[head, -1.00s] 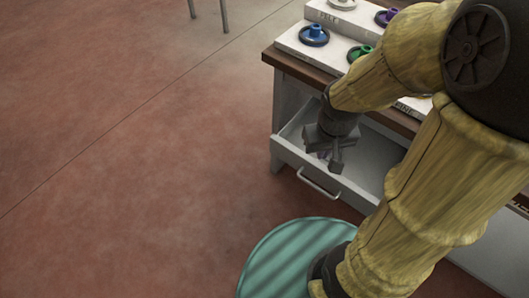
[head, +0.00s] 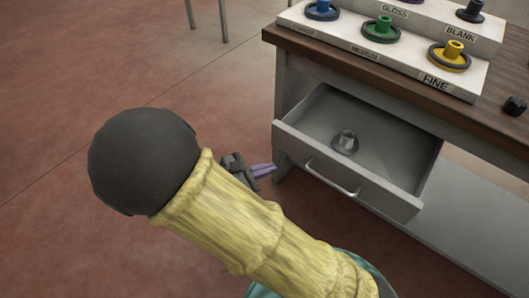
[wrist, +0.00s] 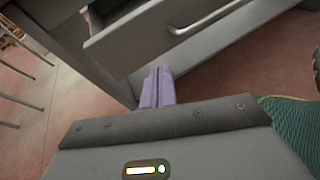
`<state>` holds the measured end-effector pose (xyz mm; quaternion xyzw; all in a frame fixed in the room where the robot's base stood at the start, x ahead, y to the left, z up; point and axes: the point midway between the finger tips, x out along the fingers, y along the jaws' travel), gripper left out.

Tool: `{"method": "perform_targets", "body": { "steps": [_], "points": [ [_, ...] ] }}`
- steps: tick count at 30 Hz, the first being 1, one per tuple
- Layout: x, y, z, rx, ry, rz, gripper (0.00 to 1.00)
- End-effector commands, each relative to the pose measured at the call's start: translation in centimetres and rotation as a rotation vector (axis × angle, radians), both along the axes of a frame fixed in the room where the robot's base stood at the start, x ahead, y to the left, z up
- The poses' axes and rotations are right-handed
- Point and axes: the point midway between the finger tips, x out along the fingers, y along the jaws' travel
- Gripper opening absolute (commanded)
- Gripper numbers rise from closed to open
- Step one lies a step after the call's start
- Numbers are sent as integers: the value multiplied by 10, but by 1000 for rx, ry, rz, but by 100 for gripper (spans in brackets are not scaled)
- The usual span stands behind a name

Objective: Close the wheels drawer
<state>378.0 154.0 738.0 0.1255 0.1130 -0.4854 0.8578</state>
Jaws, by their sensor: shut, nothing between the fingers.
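The wheels drawer (head: 382,185) is pulled out of the grey desk in the head view, with a bar handle (head: 332,179) on its front. A grey wheel with a hub (head: 345,143) lies inside it. My gripper (head: 268,170) is shut and empty, left of the drawer front and apart from it, partly hidden behind my arm. In the wrist view my gripper's purple fingers (wrist: 158,88) are together, and the drawer front (wrist: 150,32) with its handle (wrist: 192,27) shows beyond them at the top.
The wooden desk top (head: 350,62) carries labelled white stepped racks (head: 400,62) with blue, green, yellow and dark wheels. A dark knob-like object (head: 515,105) sits at its right. Red floor (head: 80,90) lies open to the left. Thin metal legs (wrist: 20,110) stand at left in the wrist view.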

Motion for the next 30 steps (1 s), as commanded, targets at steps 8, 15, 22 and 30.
{"method": "perform_targets", "body": {
  "steps": [8, 15, 22, 30],
  "points": [
    [-3, 84, -20, -294, -120, 339, 0],
    [-4, 91, -16, -318, -135, 367, 0],
    [-2, 89, -17, -316, -134, 364, 0],
    [23, 69, -19, -315, -133, 360, 0]
  ]
}}
